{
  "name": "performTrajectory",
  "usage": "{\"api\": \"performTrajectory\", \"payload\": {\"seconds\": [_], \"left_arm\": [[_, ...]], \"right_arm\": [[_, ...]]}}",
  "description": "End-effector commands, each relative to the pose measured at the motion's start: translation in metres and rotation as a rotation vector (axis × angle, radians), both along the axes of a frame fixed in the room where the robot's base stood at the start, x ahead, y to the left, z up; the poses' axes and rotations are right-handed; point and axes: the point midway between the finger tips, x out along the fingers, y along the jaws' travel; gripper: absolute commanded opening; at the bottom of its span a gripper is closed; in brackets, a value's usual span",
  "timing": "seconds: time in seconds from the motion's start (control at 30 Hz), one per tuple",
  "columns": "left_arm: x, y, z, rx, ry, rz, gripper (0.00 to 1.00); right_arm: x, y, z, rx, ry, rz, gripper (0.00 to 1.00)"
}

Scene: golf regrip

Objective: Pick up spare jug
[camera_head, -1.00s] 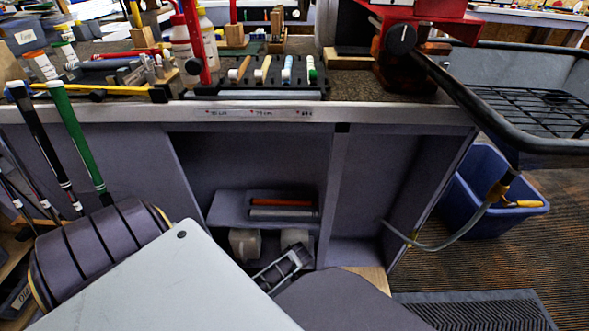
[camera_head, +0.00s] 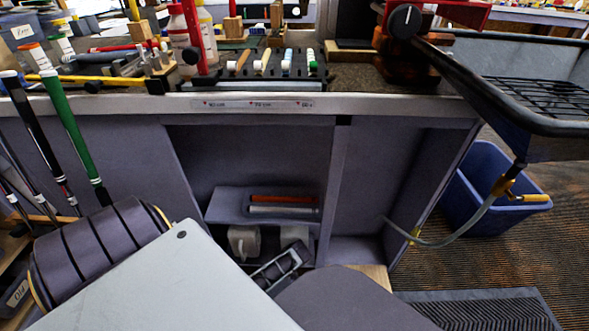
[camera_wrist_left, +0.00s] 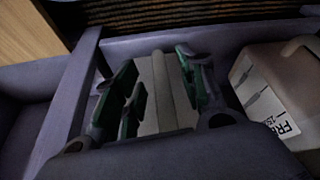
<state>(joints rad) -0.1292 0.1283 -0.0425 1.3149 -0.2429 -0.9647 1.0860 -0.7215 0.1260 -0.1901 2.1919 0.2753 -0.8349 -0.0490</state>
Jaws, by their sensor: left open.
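Two pale jugs stand in the open bay under the bench in the head view. The left jug (camera_head: 243,241) shows its handle. The right jug (camera_head: 294,235) is partly hidden by my left gripper (camera_head: 282,265), which reaches into the bay. In the left wrist view, the open left gripper (camera_wrist_left: 160,95) has its green-padded fingers on either side of a pale grey body with a raised ridge (camera_wrist_left: 162,85), apparently the right jug. I cannot tell whether the pads touch it. The labelled jug (camera_wrist_left: 270,90) stands to the right there. My right gripper is not in view.
A shelf (camera_head: 226,206) holding an orange and a grey roll is just above the jugs. The bay's divider (camera_head: 335,190) stands close to the right. The bench edge (camera_head: 400,106) runs overhead. A blue bin (camera_head: 480,200) and a hose lie further right.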

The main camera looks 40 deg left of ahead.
Motion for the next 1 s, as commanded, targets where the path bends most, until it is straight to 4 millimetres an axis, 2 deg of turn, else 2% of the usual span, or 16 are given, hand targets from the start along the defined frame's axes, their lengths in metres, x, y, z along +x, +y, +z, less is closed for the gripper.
{"api": "performTrajectory", "payload": {"seconds": [0.4,1.0], "left_arm": [[0.006,0.007,-0.023,-0.001,0.001,0.0,0.41],[0.006,0.007,-0.024,-0.001,0.001,0.0,0.4]], "right_arm": [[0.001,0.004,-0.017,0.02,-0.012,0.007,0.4],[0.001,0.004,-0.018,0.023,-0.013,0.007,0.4]]}}
